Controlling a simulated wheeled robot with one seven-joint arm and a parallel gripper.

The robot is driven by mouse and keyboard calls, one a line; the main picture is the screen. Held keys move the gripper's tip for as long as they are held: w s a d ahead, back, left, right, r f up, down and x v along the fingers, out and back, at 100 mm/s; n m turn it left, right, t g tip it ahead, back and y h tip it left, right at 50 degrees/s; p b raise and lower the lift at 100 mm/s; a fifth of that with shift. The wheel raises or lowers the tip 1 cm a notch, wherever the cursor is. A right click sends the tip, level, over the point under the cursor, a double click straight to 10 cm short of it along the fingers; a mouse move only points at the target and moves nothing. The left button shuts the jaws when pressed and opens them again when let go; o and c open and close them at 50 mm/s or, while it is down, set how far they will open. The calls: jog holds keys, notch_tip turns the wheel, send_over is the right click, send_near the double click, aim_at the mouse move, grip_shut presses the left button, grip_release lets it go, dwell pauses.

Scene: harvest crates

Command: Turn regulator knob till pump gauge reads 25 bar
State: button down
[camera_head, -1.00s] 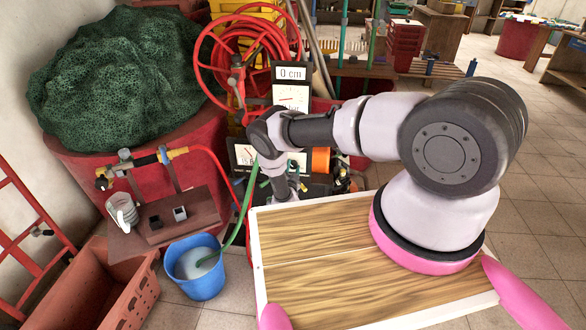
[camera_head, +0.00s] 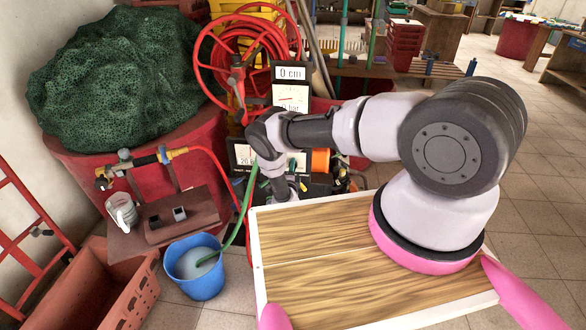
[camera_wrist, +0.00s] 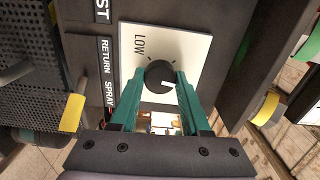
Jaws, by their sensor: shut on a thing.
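In the wrist view my gripper (camera_wrist: 160,88) has its green fingers shut on the black regulator knob (camera_wrist: 159,75), one on each side. The knob sits on a white plate (camera_wrist: 187,46) marked LOW, and its white mark points right. In the head view a gauge (camera_head: 245,156) on the dark pump panel is partly covered by my arm; its small readout seems to show 20. Above it stands a dial (camera_head: 292,94) reading 0 bar, under a 0 cm display (camera_head: 290,73). The knob and my fingertips are hidden in the head view.
A red hose reel (camera_head: 250,50) stands behind the pump. A green hose (camera_head: 240,225) runs into a blue bucket (camera_head: 205,284) at the left. A valve stand (camera_head: 190,215) is beside it, with an orange crate (camera_head: 125,290) in front.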

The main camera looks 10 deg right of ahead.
jog(key=shift+s+f+m, duration=0.1)
jog(key=shift+m, duration=0.8)
jog(key=shift+c, duration=1.9)
grip_release()
jog(key=v, duration=1)
jog(key=shift+s, duration=0.35)
jog(key=shift+a, duration=0.15)
